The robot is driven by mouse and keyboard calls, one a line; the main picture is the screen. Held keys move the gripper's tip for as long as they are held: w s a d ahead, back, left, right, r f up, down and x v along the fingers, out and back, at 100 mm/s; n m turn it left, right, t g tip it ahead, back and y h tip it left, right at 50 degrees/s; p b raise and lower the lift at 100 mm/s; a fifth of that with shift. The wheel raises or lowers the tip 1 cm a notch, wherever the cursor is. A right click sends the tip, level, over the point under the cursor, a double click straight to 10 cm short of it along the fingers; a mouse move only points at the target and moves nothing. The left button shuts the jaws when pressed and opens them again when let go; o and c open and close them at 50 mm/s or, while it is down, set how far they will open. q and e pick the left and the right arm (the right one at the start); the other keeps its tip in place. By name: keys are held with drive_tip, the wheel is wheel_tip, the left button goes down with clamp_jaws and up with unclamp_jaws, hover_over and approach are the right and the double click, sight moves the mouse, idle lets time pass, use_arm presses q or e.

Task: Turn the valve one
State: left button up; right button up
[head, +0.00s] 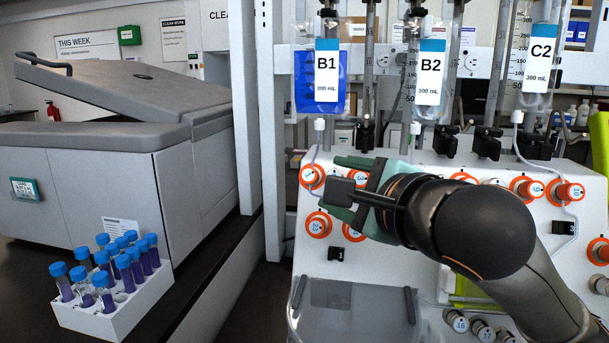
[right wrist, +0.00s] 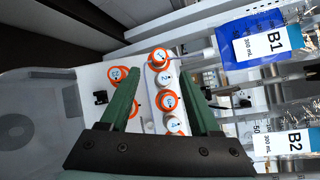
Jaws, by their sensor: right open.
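Valve one (head: 312,176) is a white knob in an orange ring, at the upper left of the white machine's front panel. In the right wrist view, the topmost orange-ringed knob (right wrist: 160,59) appears to be this valve. My right gripper (head: 337,178) comes in from the right, just right of valve one in the head view, and hides part of the valve row. Its green fingers are open and spread around the column of knobs in the right wrist view (right wrist: 158,74), with nothing seen held. Contact with a knob cannot be told. My left gripper is not in view.
Other orange-ringed valves surround it, including a lower one (head: 318,225). Bags B1 (head: 327,70) and B2 (head: 430,75) hang above, with thin tubing running down by the valves. A rack of blue-capped tubes (head: 120,310) stands on the dark counter at left.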

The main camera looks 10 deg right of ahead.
sight(310, 175)
drive_tip(key=p+x, duration=0.1)
drive_tip(key=x, duration=0.9)
drive_tip(key=shift+w+f, duration=0.1)
drive_tip(key=shift+w, duration=0.3)
drive_tip(key=shift+c, duration=0.2)
clamp_jaws()
